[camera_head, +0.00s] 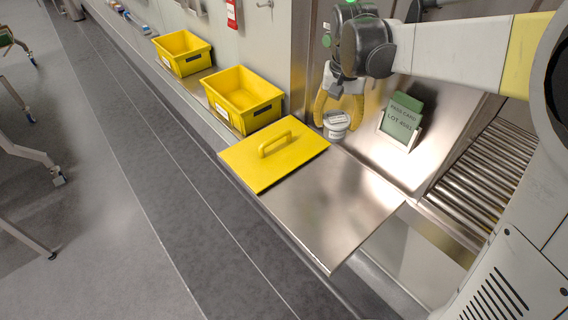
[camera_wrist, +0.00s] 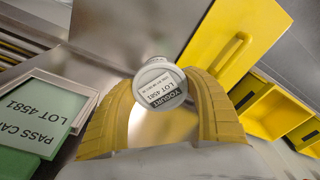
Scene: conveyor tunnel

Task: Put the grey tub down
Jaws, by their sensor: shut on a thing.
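The grey tub (camera_head: 337,125) is small and round, with a pale lid and a printed label. My gripper (camera_head: 338,108) has yellow curved fingers and is shut on the tub. In the wrist view the gripper (camera_wrist: 163,98) has a finger on each side of it. The tub hangs at the fingertips over the back of the steel counter (camera_head: 335,205). I cannot tell whether its base touches the steel.
A green card in a white stand (camera_head: 401,122) is close right of the tub. A yellow handled lid (camera_head: 274,153) lies to its left. Two yellow bins (camera_head: 243,98) stand beyond. A roller conveyor (camera_head: 487,170) is at right. The counter's front is clear.

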